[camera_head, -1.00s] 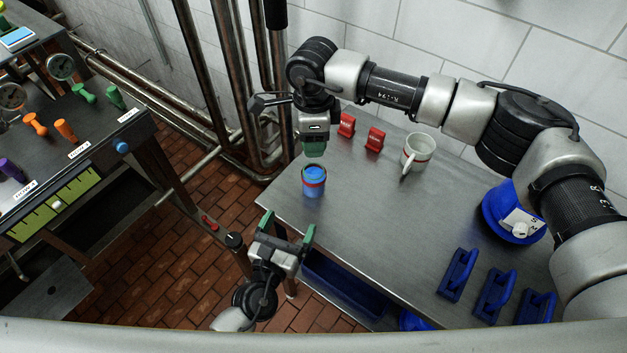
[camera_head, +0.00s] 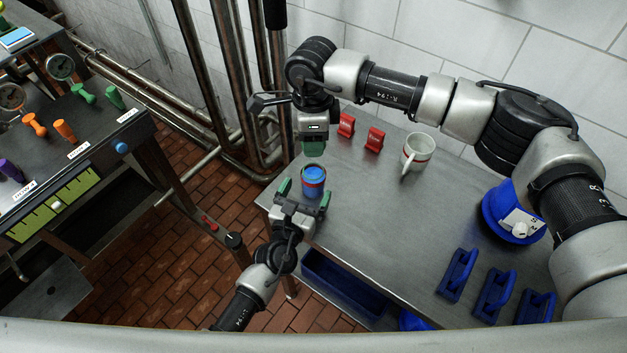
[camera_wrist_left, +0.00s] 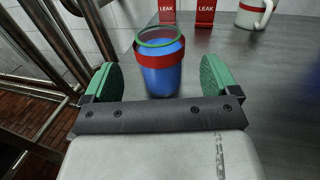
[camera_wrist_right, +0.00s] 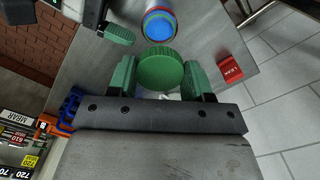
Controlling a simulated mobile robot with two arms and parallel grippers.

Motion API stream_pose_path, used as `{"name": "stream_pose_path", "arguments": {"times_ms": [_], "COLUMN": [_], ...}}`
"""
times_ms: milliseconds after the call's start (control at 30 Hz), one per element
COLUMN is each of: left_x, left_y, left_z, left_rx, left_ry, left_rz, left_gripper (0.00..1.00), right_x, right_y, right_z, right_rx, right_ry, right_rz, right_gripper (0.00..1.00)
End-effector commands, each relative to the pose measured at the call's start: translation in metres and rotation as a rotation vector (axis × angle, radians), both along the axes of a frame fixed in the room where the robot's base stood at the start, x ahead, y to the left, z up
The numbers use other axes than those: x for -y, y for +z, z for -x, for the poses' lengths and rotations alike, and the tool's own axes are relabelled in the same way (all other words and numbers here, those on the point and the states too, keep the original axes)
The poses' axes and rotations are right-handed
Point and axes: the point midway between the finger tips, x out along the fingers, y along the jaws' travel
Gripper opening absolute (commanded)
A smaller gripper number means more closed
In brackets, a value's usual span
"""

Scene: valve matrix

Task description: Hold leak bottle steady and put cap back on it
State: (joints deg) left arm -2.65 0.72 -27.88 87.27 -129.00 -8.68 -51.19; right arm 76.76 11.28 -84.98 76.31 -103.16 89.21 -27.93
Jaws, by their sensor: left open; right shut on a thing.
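The leak bottle (camera_head: 313,182) is blue with a red band and stands upright and open on the steel table near its left corner. In the left wrist view the bottle (camera_wrist_left: 162,78) has a green rim. My right gripper (camera_head: 312,150) is above and behind the bottle, pointing down. In the right wrist view it is shut on the round, ridged green cap (camera_wrist_right: 161,68), which is apart from the bottle.
Two red LEAK signs (camera_head: 346,125) (camera_head: 375,140) and a white mug with a red band (camera_head: 417,152) stand behind on the table (camera_head: 385,220). Blue handled blocks (camera_head: 457,274) and a blue round container (camera_head: 497,215) are at the right. Pipes (camera_head: 205,75) rise at the back left.

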Motion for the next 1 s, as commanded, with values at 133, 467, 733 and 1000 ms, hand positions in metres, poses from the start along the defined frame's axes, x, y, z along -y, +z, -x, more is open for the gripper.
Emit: {"name": "stream_pose_path", "arguments": {"times_ms": [133, 467, 733, 1000], "left_x": [0.007, 0.011, 0.011, 0.011], "left_y": [0.000, 0.000, 0.000, 0.000], "left_z": [-0.019, -0.029, -0.029, -0.029], "left_rx": [0.001, 0.000, 0.000, 0.000], "left_ry": [0.000, 0.000, 0.000, 0.000], "left_rz": [0.000, -0.001, 0.000, 0.000], "left_gripper": [0.89, 0.89, 0.71, 0.30], "right_x": [0.000, 0.000, 0.000, 0.000], "right_y": [0.000, 0.000, 0.000, 0.000], "right_z": [0.000, 0.000, 0.000, 0.000], "right_rx": [0.000, 0.000, 0.000, 0.000], "right_ry": [0.000, 0.000, 0.000, 0.000], "right_rz": [0.000, 0.000, 0.000, 0.000], "right_gripper": [0.29, 0.29, 0.29, 0.29]}}
